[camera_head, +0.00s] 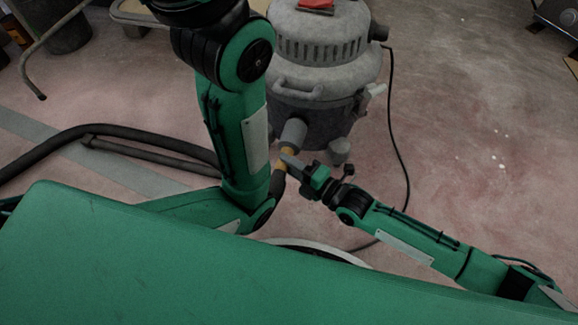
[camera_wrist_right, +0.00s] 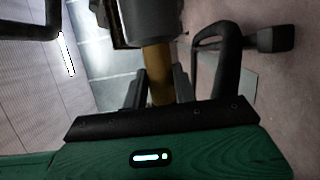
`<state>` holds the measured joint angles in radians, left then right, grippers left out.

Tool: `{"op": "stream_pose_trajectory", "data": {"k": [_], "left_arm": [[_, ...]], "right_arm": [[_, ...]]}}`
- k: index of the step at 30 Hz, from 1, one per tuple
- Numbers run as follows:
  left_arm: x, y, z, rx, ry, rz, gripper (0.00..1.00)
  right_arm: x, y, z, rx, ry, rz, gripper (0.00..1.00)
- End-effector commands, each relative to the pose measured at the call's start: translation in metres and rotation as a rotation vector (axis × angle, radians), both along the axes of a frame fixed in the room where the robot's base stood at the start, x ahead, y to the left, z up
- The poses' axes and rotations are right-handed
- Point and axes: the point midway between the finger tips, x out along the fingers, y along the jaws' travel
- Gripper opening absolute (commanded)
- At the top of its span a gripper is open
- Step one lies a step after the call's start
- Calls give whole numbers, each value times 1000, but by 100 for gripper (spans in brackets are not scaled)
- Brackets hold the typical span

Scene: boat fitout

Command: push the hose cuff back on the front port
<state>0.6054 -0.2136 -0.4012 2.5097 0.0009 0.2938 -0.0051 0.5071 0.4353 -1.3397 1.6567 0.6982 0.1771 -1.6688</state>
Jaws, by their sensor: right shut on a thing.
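The grey vacuum (camera_head: 318,75) stands on the floor at the top middle of the head view. Its front port (camera_head: 293,131) points down towards me. The tan hose cuff (camera_head: 284,155) is at the port's mouth; I cannot tell how far it sits on it. My right gripper (camera_head: 286,163) is shut on the cuff from the right. In the right wrist view the tan cuff (camera_wrist_right: 157,62) stands between the two fingers, in line with the grey port (camera_wrist_right: 143,20). My left gripper is out of view.
My left arm crosses the head view just left of the port and hides part of the hose. A dark hose (camera_head: 100,133) lies on the floor at left. A black cord (camera_head: 397,140) runs down right of the vacuum. The floor at right is mostly clear.

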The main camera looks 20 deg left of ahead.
Motion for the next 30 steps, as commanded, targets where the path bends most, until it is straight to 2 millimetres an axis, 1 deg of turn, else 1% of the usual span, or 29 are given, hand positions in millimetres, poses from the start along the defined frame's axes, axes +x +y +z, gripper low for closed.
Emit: {"op": "stream_pose_trajectory", "data": {"k": [20,29,30], "left_arm": [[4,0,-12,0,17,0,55],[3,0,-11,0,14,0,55],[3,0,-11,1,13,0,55]], "right_arm": [[19,-1,1,0,-2,-3,0],[22,-2,1,-1,-4,-8,0],[22,-2,1,-2,-4,-8,34]]}}
